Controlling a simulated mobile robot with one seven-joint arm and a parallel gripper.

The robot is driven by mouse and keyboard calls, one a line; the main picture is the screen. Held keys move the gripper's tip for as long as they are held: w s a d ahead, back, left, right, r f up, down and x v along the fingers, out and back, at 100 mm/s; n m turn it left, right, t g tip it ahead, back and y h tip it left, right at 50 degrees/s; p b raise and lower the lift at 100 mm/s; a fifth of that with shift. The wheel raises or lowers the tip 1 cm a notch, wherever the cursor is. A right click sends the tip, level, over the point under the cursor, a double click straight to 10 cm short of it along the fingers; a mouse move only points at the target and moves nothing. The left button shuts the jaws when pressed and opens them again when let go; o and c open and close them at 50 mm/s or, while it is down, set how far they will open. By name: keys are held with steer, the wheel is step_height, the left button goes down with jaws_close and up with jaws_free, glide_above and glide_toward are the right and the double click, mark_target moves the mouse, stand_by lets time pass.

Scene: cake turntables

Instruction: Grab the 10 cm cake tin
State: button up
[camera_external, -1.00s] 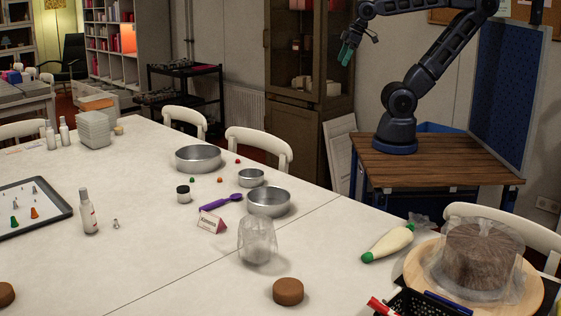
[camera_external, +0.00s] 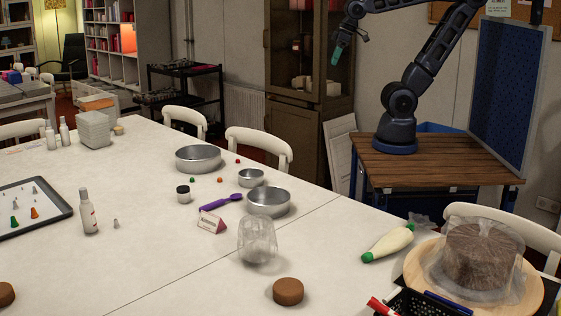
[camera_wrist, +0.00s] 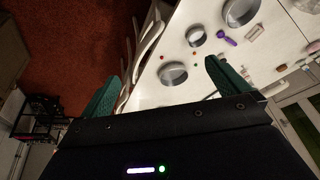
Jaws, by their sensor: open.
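Three round silver tins stand on the white table. The smallest, which fits the 10 cm cake tin (camera_external: 251,179), sits between the large tin (camera_external: 198,159) and the medium tin (camera_external: 268,202); no size marks are readable. In the wrist view the small tin (camera_wrist: 196,36) shows in the middle of the row, with the large tin (camera_wrist: 173,74) nearer the fingers and the medium tin (camera_wrist: 241,12) at the top edge. My gripper (camera_external: 349,42) is open and empty, high in the air beyond the table's far side, well apart from the tins. Its green fingers (camera_wrist: 161,76) frame the lower wrist view.
White chairs (camera_external: 259,146) stand along the far table edge, below and left of my gripper. A plastic-wrapped object (camera_external: 258,240) stands nearer the camera.

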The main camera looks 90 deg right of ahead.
steer(key=w+a+f+m+g, duration=0.1)
steer(key=w+a+f+m, duration=0.1)
steer(key=w, duration=0.4)
steer(key=w+a+f+m, duration=0.1)
steer(key=w+m, duration=0.1)
steer(key=w, duration=0.4)
steer(key=m+g, duration=0.3)
steer(key=m, duration=0.9)
glide_above(251, 175)
steer(key=a, duration=0.4)
step_height(251, 175, down, 30)
steer(key=shift+m, duration=0.3)
steer(key=shift+s+a+f, duration=0.1)
steer(key=shift+a+f, duration=0.05)
steer(key=shift+f, duration=2.65)
steer(key=shift+s+a+f, duration=0.1)
steer(key=shift+f, duration=2.65)
steer(key=c, duration=0.8)
steer(key=shift+c, duration=0.5)
steer(key=shift+r, duration=0.15)
